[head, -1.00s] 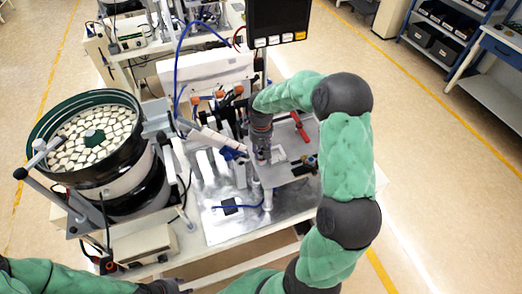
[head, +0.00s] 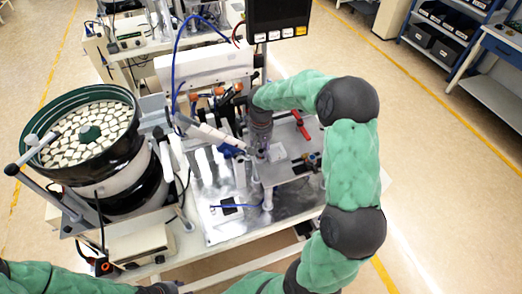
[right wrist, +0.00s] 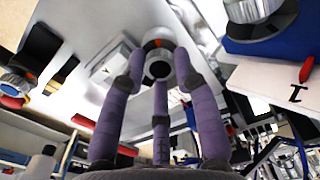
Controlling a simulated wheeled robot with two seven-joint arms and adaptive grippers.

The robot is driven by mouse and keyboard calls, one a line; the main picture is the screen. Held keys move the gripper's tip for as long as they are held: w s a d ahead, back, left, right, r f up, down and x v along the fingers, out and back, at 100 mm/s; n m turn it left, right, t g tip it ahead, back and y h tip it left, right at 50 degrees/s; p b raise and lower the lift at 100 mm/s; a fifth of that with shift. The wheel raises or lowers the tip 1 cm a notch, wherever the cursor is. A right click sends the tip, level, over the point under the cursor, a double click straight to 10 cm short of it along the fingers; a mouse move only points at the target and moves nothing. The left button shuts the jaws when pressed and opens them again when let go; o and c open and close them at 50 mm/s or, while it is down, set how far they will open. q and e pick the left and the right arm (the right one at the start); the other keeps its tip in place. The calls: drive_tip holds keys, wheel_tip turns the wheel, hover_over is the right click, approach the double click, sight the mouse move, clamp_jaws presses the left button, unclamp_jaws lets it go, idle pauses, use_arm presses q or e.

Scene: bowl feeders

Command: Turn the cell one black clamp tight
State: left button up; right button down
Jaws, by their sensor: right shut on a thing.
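In the right wrist view, the black clamp (right wrist: 158,68) shows as a round dark knob with a pale ring and a small orange-red mark, set against a light plate. The three purple fingers of my right gripper (right wrist: 160,82) close around it, and the gripper is shut on it. In the head view my right gripper (head: 261,148) points down at the metal fixture of the cell. There the clamp is too small and too covered by the gripper to make out.
A bowl feeder (head: 62,172) full of pale parts stands left of the fixture. A red handle (head: 300,124) lies just right of my gripper. A blue hose (head: 178,60) arches behind. A monitor (head: 278,18) hangs at the back. Open floor lies to the right.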

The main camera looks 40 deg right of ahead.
sight(261, 151)
drive_tip(key=m+b, duration=0.1)
drive_tip(key=m, duration=0.4)
drive_tip(key=shift+b, duration=0.3)
idle(0.4)
drive_tip(key=c, duration=0.9)
unclamp_jaws()
drive_tip(key=shift+c, duration=0.2)
wheel_tip(261, 151, up, 12)
